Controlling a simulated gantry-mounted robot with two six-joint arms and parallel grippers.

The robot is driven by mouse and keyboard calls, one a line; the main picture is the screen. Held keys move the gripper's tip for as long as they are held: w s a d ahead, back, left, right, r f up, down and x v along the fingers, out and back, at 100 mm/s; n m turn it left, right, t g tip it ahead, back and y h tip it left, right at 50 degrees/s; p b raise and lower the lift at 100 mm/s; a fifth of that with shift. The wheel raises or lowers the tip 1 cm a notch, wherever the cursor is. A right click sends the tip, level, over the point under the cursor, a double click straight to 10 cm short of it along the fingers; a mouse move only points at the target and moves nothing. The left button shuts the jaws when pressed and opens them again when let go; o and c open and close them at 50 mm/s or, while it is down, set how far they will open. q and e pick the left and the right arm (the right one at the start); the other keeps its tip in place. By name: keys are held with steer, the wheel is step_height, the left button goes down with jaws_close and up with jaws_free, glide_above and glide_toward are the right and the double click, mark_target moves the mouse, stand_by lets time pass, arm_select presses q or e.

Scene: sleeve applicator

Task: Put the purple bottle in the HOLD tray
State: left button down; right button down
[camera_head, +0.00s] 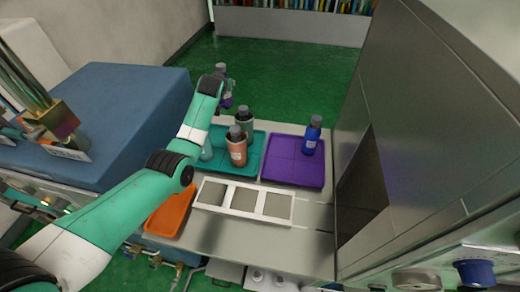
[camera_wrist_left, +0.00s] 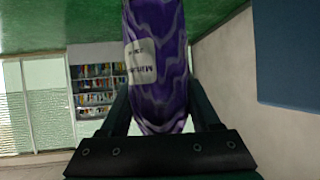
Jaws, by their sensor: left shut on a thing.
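My left gripper (camera_wrist_left: 160,125) is shut on the purple bottle (camera_wrist_left: 158,60), which has a wavy pattern and a pale label. In the head view the purple bottle (camera_head: 227,100) is held up beyond the back of the teal tray, partly hidden by my left arm. A teal tray (camera_head: 250,163), a purple tray (camera_head: 284,172) and an orange tray (camera_head: 172,211) lie on the bench. I cannot read a HOLD marking on any of them. My right gripper is not in view.
The teal tray bears an orange bottle (camera_head: 237,148), a grey-green bottle (camera_head: 247,128) and a pale teal one partly behind my arm. A blue bottle (camera_head: 311,138) stands at the purple tray's back right. A white three-opening frame (camera_head: 243,213) lies in front. A tall grey machine (camera_head: 430,120) borders the right.

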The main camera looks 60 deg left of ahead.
mark_target(227, 104)
arm_select(q)
step_height(227, 104, down, 4)
steer(key=b, duration=0.2)
steer(key=shift+b, duration=0.3)
steer(key=shift+f, duration=0.45)
step_height(227, 104, down, 5)
steer(key=shift+b, duration=0.95)
steer(key=shift+r, duration=0.1)
steer(key=shift+a, duration=0.1)
steer(key=shift+f, duration=0.2)
steer(key=shift+c, duration=0.6)
jaws_free()
